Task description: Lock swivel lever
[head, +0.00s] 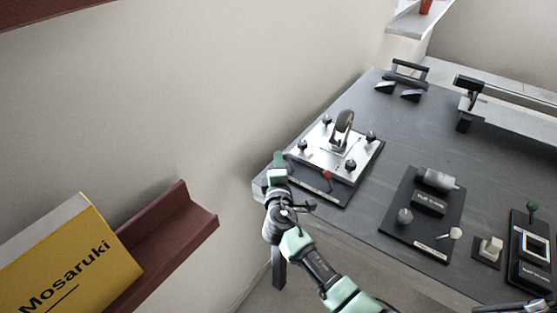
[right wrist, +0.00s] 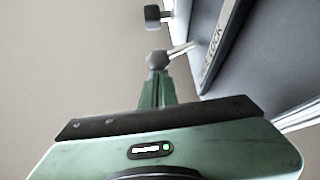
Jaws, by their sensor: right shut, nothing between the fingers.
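The wheel-lock board (head: 322,195) lies at the table's near left corner, with a silver plate (head: 317,147), an upright grey wheel (head: 343,125) and black corner knobs. A short lever with a red knob (head: 327,175) is at its front edge. My right gripper (head: 278,173) is shut and empty at the board's left front corner. In the right wrist view its green fingertips (right wrist: 157,88) reach up to a grey round knob (right wrist: 157,59) on a thin rod; I cannot tell whether they touch. A dark knob (right wrist: 154,15) is beyond. My left gripper is not in view.
The dark table (head: 395,135) carries another board (head: 400,222) with a grey cylinder, and a latch-like fixture (head: 530,250) at right. A black handle (head: 408,75) stands at the back. The wall (head: 190,90) is close on the left, with a yellow book (head: 75,255) on a red shelf (head: 175,235).

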